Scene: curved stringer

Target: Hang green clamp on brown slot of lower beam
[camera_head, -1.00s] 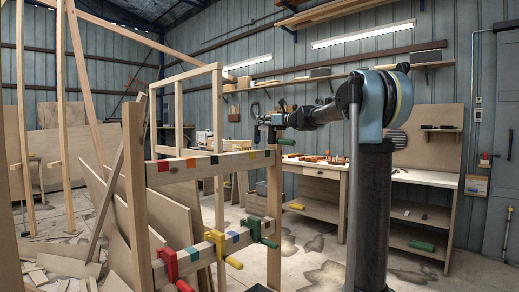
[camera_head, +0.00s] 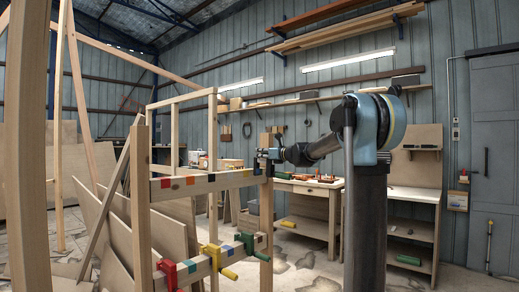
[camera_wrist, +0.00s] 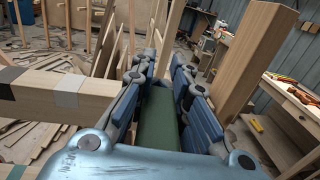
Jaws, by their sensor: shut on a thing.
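My gripper (camera_head: 268,156) is near the right end of the upper beam (camera_head: 205,183), by the right post. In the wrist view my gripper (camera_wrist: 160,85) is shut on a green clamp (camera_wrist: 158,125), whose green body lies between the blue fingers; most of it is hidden. On the lower beam (camera_head: 198,262) sit a red clamp (camera_head: 168,275), a yellow clamp (camera_head: 212,258) and another green clamp (camera_head: 245,243) near the right end. I cannot make out a brown slot on the lower beam.
A tall wooden post (camera_head: 27,150) stands close at the left. The frame's right post (camera_wrist: 262,60) rises beside my gripper, and a banded beam (camera_wrist: 30,92) lies to its left. A workbench (camera_head: 312,190) stands behind. Plywood sheets lean at the left.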

